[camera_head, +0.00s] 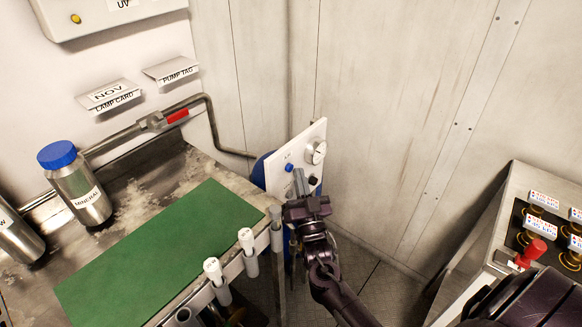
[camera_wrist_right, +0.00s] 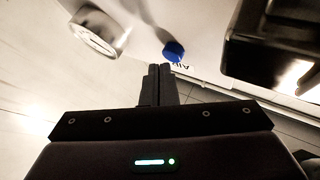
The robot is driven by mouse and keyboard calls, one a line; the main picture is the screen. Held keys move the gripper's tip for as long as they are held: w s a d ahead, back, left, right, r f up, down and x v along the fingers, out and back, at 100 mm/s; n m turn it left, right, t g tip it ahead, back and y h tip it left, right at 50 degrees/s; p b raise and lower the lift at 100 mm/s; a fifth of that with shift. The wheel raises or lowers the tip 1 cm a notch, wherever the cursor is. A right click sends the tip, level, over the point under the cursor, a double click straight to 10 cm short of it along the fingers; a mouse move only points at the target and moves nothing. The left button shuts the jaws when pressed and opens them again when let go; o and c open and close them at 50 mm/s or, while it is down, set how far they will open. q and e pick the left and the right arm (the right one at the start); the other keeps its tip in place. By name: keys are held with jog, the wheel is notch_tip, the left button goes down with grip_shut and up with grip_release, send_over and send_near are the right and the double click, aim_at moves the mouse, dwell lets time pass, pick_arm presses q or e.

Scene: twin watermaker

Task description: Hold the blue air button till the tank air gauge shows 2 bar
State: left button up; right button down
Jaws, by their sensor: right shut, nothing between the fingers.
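The blue air button (camera_head: 289,168) sits on a white panel (camera_head: 281,178) that leans at the back wall, right of the bench. The round tank air gauge (camera_head: 316,152) is on the same panel; its reading is too small to tell. My right gripper (camera_head: 299,178) is shut and empty, with its fingertips close by the button. In the right wrist view the button (camera_wrist_right: 173,51) is just beyond the fingertips (camera_wrist_right: 159,68), beside an "AIR" label; contact cannot be told. The gauge (camera_wrist_right: 98,31) shows there edge-on at upper left. My left gripper is not in view.
A dark knob (camera_head: 313,180) is low on the panel, and a blue tank (camera_head: 259,171) stands behind it. The bench has a green mat (camera_head: 165,255), a mineral bottle (camera_head: 75,183) and white-capped tubes (camera_head: 247,240) along its edge. A cabinet with a red handle (camera_head: 531,252) stands at right.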

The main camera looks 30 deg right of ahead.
jog(key=shift+s+d, duration=0.1)
jog(key=shift+s, duration=0.2)
jog(key=shift+s+d+p, duration=0.3)
jog(key=shift+s+p, duration=0.05)
jog(key=shift+s, duration=0.4)
jog(key=shift+s+d+p, duration=0.35)
jog(key=shift+s, duration=0.45)
jog(key=shift+s+d+p, duration=0.3)
jog(key=shift+s+p, duration=0.05)
jog(key=shift+s, duration=0.4)
